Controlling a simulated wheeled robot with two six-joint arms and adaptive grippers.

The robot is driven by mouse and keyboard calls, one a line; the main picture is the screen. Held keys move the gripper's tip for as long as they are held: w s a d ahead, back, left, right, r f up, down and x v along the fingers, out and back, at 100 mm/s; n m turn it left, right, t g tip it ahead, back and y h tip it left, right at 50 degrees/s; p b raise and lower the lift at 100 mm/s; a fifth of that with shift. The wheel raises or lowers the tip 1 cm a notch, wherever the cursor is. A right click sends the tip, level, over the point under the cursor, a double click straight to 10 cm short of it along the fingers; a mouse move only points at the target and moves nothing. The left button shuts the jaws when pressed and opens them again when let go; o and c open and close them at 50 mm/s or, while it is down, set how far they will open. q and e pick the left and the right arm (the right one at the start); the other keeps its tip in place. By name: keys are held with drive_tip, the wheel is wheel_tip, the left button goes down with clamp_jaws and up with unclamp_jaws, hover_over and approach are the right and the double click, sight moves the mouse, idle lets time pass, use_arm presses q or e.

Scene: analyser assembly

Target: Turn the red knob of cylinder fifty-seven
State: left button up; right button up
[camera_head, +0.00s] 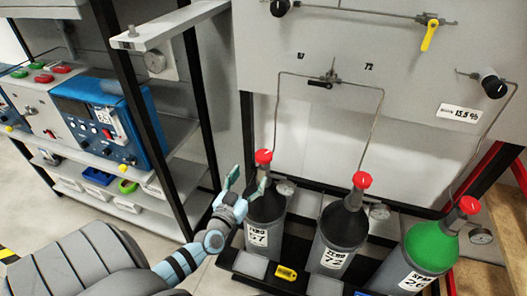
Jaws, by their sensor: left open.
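Cylinder fifty-seven (259,236) is a dark grey bottle with a black shoulder and a white label reading 57. It stands upright at the left end of the row. Its red knob (263,157) sits on top and is in plain view. My left gripper (245,183) comes in from the left with its green-tipped fingers apart. The fingers are just left of and below the red knob, beside the bottle's neck and shoulder. One fingertip overlaps the neck in the picture; I cannot tell whether it touches. My right gripper is not in view.
Cylinder 72 (338,236), also red-topped, stands to the right. A green-shouldered cylinder (427,250) is further right. Thin pipes (375,125) run up to the grey wall panel. A shelf rack with a blue device (115,120) stands left. A yellow tag (286,273) lies in front.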

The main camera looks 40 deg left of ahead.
sight(260, 162)
use_arm(q)
drive_tip(key=b+x, duration=0.1)
drive_tip(key=x, duration=0.2)
drive_tip(key=b+x, duration=0.1)
drive_tip(key=x, duration=0.3)
drive_tip(key=f+b+x, duration=0.1)
drive_tip(key=x, duration=0.2)
drive_tip(key=shift+w, duration=0.35)
drive_tip(key=shift+w+a+r+b, duration=0.15)
drive_tip(key=shift+w+r+b, duration=0.05)
drive_tip(key=shift+w+b, duration=0.2)
drive_tip(key=c, duration=1.1)
drive_tip(key=shift+r, duration=0.1)
drive_tip(key=shift+c, duration=0.3)
